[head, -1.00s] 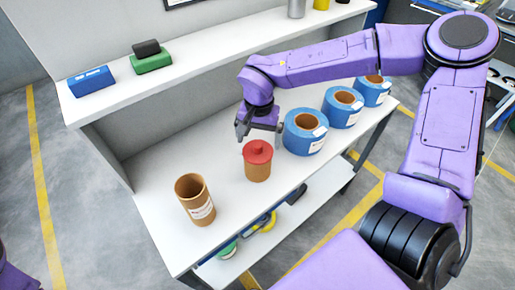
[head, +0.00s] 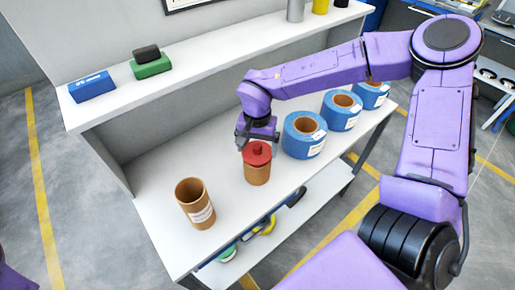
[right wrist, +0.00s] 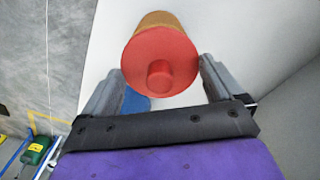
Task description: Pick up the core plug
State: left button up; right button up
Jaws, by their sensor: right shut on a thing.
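The red core plug (head: 257,153), a round cap with a small knob, sits on top of a brown cardboard tube (head: 257,174) on the white bench. In the right wrist view, the plug (right wrist: 160,64) fills the space ahead of the jaws, with the tube behind it. My right gripper (head: 258,140) is at the plug's top from the far side, shut on the plug. In the right wrist view, my right gripper's fingers (right wrist: 158,88) lie on both sides of the plug; their exact contact is hard to see. My left gripper is not in view.
An open cardboard core (head: 195,203) with a label stands left of the plug. Several blue coils (head: 303,135) stand in a row to the right. A green block (head: 151,68) and a blue box (head: 91,86) lie on the raised shelf (head: 215,50).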

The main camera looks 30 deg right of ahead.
jog(key=s+r, duration=0.1)
jog(key=r, duration=0.1)
jog(key=s+r, duration=0.2)
jog(key=r, duration=0.1)
jog(key=s+r+b, duration=0.1)
jog(key=r, duration=0.1)
jog(key=shift+s+d+r, duration=0.1)
jog(key=shift+s+r, duration=0.15)
jog(key=shift+s, duration=0.05)
jog(key=s+r, duration=0.1)
jog(key=s, duration=0.2)
jog(key=s+r, duration=0.2)
jog(key=s, duration=0.1)
jog(key=s+r+p, duration=0.1)
jog(key=s, duration=0.2)
jog(key=shift+s+d+r, duration=0.2)
jog(key=shift+s+d, duration=0.05)
jog(key=shift+d, duration=0.1)
